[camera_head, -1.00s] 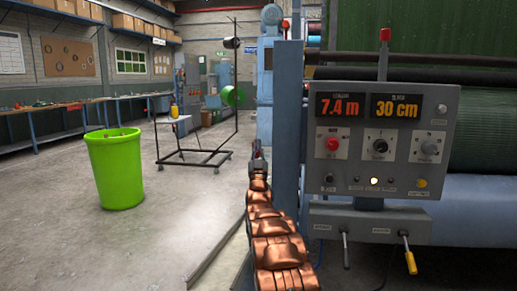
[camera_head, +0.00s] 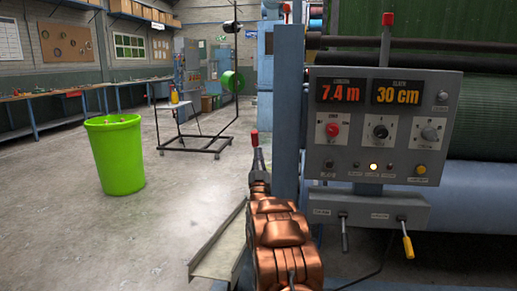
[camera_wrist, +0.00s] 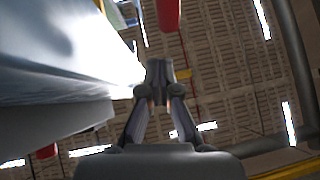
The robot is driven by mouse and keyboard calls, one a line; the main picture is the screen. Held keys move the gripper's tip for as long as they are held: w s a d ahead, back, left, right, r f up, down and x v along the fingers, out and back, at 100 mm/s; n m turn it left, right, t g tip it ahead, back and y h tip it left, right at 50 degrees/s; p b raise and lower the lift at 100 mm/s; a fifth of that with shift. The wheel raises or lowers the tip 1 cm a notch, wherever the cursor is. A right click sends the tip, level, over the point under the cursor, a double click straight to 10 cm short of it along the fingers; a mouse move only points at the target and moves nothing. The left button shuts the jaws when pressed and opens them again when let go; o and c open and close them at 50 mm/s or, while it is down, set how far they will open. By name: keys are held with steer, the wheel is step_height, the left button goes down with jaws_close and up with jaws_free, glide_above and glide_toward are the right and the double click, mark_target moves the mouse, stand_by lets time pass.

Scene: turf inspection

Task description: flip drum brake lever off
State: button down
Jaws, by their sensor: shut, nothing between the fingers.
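My gripper (camera_head: 257,160) is shut and empty, pointing up beside the blue post left of the control panel. Its closed fingertips also show in the wrist view (camera_wrist: 159,72). A red handle (camera_wrist: 168,14) shows just beyond the fingertips in the wrist view; contact cannot be told. A red tip (camera_head: 254,138) appears right above the gripper in the head view. Under the panel hang a dark-handled lever (camera_head: 344,234) and a yellow-handled lever (camera_head: 407,244), both pointing down. Their labels are too small to read, so I cannot tell which lever is the drum brake.
The control panel (camera_head: 450,110) reads 7.4 m and 30 cm. A red-tipped rod (camera_head: 386,38) stands above it. A blue post (camera_head: 287,110) is close right of my arm. A green bin (camera_head: 116,160) and wheeled stand (camera_head: 190,145) are left, with open floor between.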

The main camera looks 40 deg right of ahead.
steer(key=shift+s+a+f, duration=0.2)
steer(key=shift+f, duration=0.1)
steer(key=shift+w+y, duration=0.1)
steer(key=shift+y, duration=0.2)
